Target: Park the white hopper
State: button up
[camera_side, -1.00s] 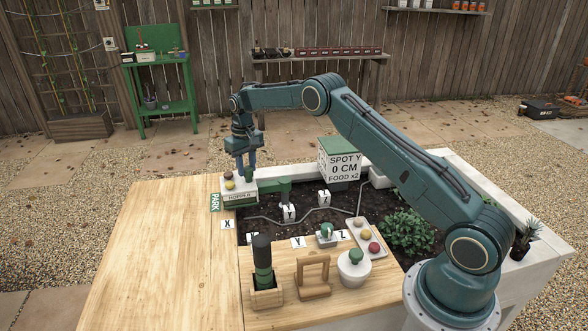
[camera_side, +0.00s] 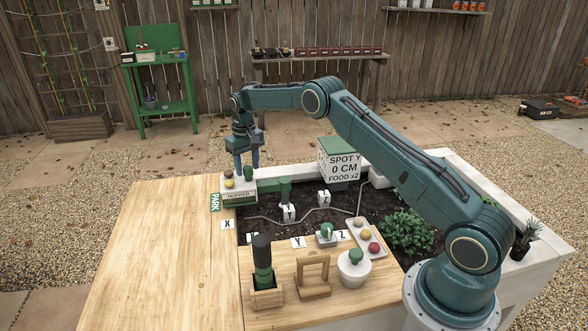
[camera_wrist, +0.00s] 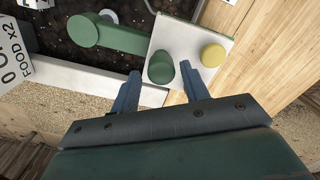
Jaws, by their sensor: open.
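The white hopper (camera_side: 232,203), a box with a HOPPER label, stands at the back left corner of the soil bed. It touches or nearly touches the green PARK sign (camera_side: 214,203) at its left. Its white top (camera_wrist: 190,40) carries a green knob (camera_wrist: 161,67) and a yellow knob (camera_wrist: 213,55). A green arm (camera_wrist: 122,38) reaches out from its side over the soil. My gripper (camera_side: 247,171) is open above the back of the hopper, fingers pointing down. In the wrist view its fingertips (camera_wrist: 160,82) lie either side of the green knob; contact cannot be told.
Letter tiles, a small green-knobbed block (camera_side: 326,236), a tray of balls (camera_side: 367,237), a white pot (camera_side: 354,270) and wooden holders stand nearer the front. The wooden table's left side (camera_side: 150,260) is clear.

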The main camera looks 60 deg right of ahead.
jog(key=shift+r, duration=0.1)
jog(key=shift+r, duration=3.35)
jog(key=shift+a+r, duration=0.1)
jog(key=shift+r, duration=0.05)
